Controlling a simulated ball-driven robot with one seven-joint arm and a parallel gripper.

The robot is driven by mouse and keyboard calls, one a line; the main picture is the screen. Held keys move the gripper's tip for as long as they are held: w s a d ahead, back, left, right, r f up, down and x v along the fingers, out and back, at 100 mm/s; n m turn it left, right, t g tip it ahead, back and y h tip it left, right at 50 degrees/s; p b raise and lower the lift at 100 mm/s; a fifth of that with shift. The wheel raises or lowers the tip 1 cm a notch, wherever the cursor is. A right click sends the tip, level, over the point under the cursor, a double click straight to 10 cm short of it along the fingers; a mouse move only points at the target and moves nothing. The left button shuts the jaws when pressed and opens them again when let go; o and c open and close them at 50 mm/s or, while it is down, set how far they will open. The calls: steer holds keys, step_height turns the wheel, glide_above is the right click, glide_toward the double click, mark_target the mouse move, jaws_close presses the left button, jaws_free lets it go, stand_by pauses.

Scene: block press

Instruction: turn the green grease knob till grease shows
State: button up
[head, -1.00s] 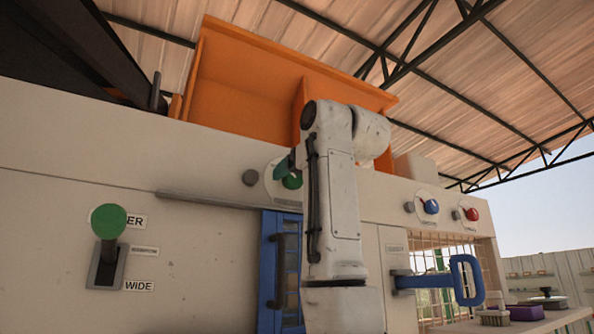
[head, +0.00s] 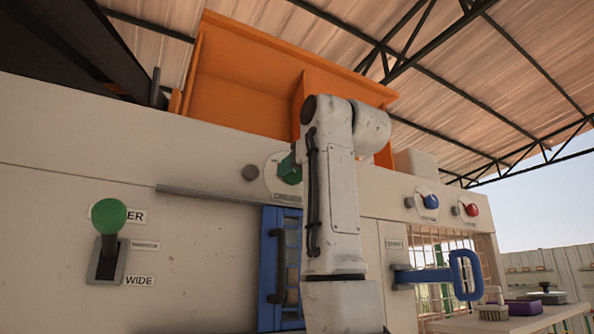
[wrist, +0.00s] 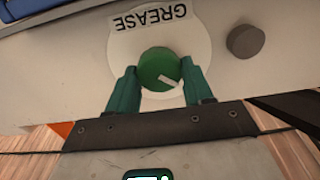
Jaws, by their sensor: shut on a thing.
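The green grease knob (wrist: 160,68) sits on a round pale plate (wrist: 199,52) labelled GREASE, which appears upside down in the wrist view. A pale pointer mark on the knob slants toward the lower right there. My gripper (wrist: 160,80) has its two dark green fingers on either side of the knob and is shut on it. In the head view the knob (head: 290,173) shows at the left of my arm, on the upper front of the press. My arm hides part of the plate there.
A grey round button (head: 250,173) sits beside the plate. A green-topped lever (head: 109,216) stands at the left. A blue door (head: 268,262) is below the knob, and a blue handle (head: 467,275) sticks out at the right. Blue (head: 430,202) and red (head: 471,210) knobs sit further right.

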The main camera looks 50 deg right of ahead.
steer(key=m, duration=0.9)
steer(key=shift+d+m, duration=0.1)
steer(key=shift+m, duration=0.2)
steer(key=m, duration=0.4)
steer(key=shift+f+m, duration=0.15)
steer(key=shift+m, duration=0.15)
steer(key=shift+d+f+m, duration=0.1)
steer(key=shift+f+m, duration=0.05)
steer(key=shift+m, duration=1.95)
steer(key=o, duration=1)
